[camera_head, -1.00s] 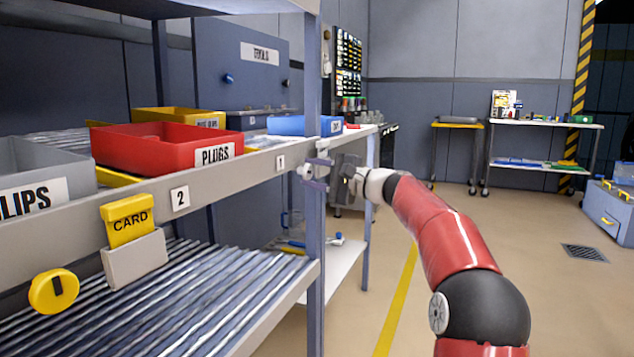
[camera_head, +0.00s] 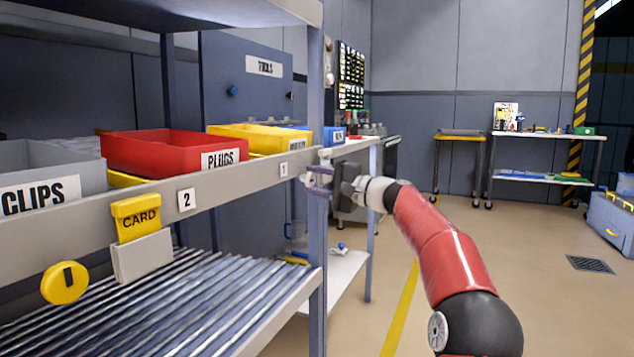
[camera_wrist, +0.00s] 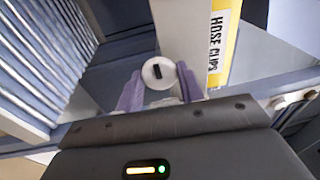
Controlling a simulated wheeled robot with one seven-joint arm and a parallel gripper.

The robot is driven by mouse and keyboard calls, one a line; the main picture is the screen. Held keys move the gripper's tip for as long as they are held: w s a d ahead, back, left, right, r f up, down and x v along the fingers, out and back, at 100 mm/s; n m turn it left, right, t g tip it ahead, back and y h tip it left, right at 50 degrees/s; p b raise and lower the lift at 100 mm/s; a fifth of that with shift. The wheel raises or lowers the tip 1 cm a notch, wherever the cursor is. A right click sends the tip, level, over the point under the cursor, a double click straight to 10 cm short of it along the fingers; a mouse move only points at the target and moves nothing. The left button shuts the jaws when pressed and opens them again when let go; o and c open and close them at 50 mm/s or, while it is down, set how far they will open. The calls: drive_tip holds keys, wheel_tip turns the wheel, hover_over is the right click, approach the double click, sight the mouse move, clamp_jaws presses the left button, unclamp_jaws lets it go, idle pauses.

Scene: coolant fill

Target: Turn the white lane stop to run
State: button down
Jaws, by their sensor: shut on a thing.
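The white lane stop is a round white knob (camera_wrist: 158,72) with a short black bar on its face, at the rail's end in the wrist view. The bar runs roughly up and down in that picture, slightly tilted. My gripper (camera_wrist: 160,90) has its two purple fingers on either side of the knob and is shut on it. In the head view my gripper (camera_head: 318,180) is at the right end of the shelf rail, by the corner post. The knob cannot be made out clearly there.
The shelf rail (camera_head: 235,185) carries a yellow knob (camera_head: 64,284), a yellow card (camera_head: 137,217) in a holder and number labels. A grey clips bin (camera_head: 45,180), red plugs bin (camera_head: 170,152) and yellow bin (camera_head: 265,137) stand above. Open floor (camera_head: 500,240) lies right.

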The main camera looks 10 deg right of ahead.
drive_tip(key=c, duration=0.9)
unclamp_jaws()
drive_tip(key=shift+d, duration=0.1)
drive_tip(key=b+v, duration=0.1)
drive_tip(key=v, duration=0.6)
drive_tip(key=shift+s+d+f, duration=0.1)
drive_tip(key=shift+s+d, duration=0.15)
